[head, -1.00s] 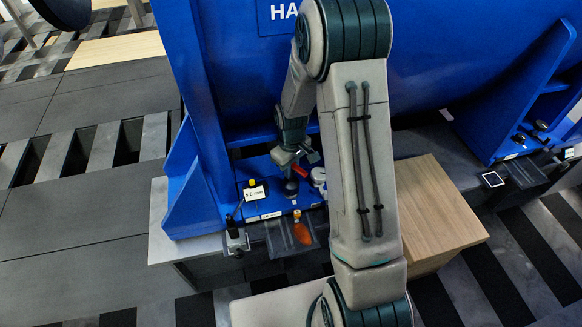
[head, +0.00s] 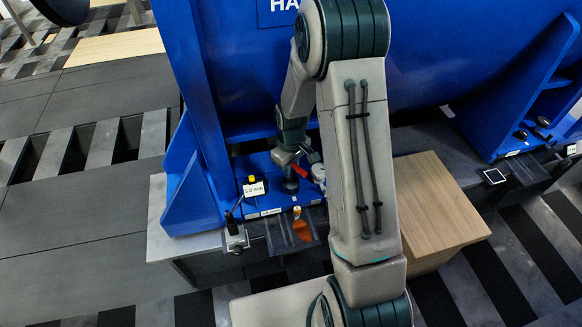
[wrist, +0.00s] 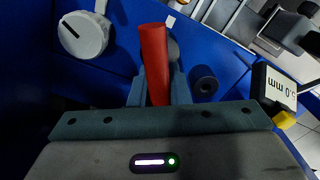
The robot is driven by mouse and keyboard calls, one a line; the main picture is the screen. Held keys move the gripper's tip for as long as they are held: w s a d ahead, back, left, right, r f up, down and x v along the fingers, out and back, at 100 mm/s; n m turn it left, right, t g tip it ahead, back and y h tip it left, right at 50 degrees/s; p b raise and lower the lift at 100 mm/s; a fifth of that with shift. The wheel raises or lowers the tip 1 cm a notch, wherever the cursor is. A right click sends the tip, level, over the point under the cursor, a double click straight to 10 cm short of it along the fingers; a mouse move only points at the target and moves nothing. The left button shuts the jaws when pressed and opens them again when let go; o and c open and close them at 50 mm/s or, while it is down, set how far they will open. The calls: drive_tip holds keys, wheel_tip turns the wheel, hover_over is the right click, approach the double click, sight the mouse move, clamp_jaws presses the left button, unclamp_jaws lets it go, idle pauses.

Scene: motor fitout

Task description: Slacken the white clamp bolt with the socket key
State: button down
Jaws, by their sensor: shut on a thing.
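My gripper (wrist: 158,88) is shut on a red handle (wrist: 154,55) in the wrist view, which appears to be the socket key. Its working end is hidden. The white clamp bolt (wrist: 83,36), a round white head with a dark slot, is at the upper left, apart from my fingers. In the head view my gripper (head: 296,165) is low over the blue foot of the machine, with the red handle (head: 300,171) at it. The white bolt (head: 319,172) stands just to the right there.
A black round knob or bolt (wrist: 203,84) is right of my fingers. A display reading 5.0 mm (head: 255,188) stands to the left. A wooden box (head: 435,210) stands at right.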

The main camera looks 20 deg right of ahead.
drive_tip(key=shift+n+p, duration=0.4)
drive_tip(key=shift+n, duration=1)
drive_tip(key=shift+r+n+p, duration=0.15)
drive_tip(key=shift+n+p, duration=0.35)
drive_tip(key=shift+n, duration=0.9)
drive_tip(key=shift+n+p, duration=0.85)
drive_tip(key=shift+n, duration=0.55)
